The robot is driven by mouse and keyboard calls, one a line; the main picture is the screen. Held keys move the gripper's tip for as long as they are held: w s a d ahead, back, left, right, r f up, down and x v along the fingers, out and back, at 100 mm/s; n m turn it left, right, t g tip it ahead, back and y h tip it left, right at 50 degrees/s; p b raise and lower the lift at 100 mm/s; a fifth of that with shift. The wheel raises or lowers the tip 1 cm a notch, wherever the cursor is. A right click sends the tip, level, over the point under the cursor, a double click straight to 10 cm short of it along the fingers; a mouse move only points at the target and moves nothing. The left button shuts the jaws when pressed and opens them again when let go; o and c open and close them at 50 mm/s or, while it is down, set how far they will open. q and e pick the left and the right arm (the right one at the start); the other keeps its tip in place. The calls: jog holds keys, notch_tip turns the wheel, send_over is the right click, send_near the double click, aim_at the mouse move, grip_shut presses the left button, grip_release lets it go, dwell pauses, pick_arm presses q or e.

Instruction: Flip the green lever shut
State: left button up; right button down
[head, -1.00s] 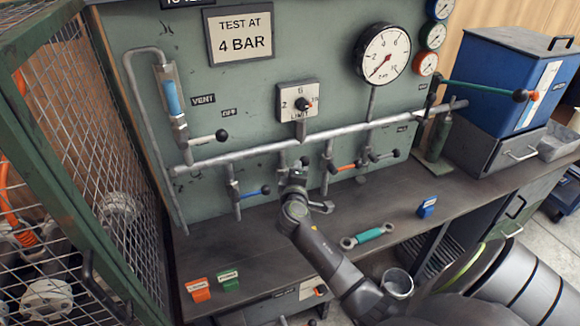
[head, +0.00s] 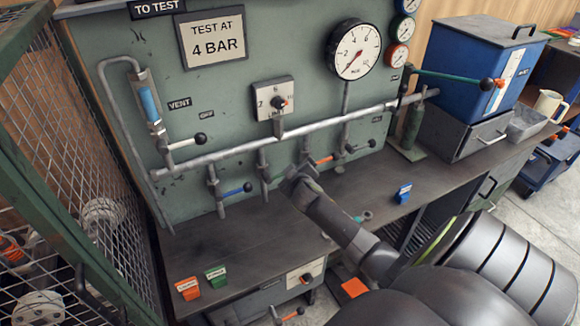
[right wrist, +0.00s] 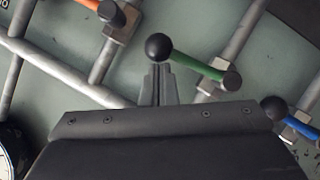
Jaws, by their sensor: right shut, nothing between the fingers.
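The green lever (right wrist: 197,66), a green bar with a black ball knob (right wrist: 158,47), shows in the right wrist view. It slopes from the knob down to its pivot at the right. My right gripper (right wrist: 160,70) is shut and empty, with its fingertips right at the knob; I cannot tell whether they touch. In the head view my right gripper (head: 292,178) is in front of the pipe branches, and the green lever is hidden behind it. My left gripper is not in view.
A blue lever (head: 236,190) and an orange lever (head: 322,160) flank my right gripper, also seen in the right wrist view. The main pipe (head: 230,150) runs above. A blue block (head: 403,193), orange block (head: 188,289) and green block (head: 216,277) stand on the bench. A mesh cage (head: 95,170) is left.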

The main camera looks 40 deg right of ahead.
jog(key=shift+d+f, duration=0.15)
jog(key=shift+f, duration=0.2)
jog(key=shift+s+f, duration=0.1)
dwell(0.4)
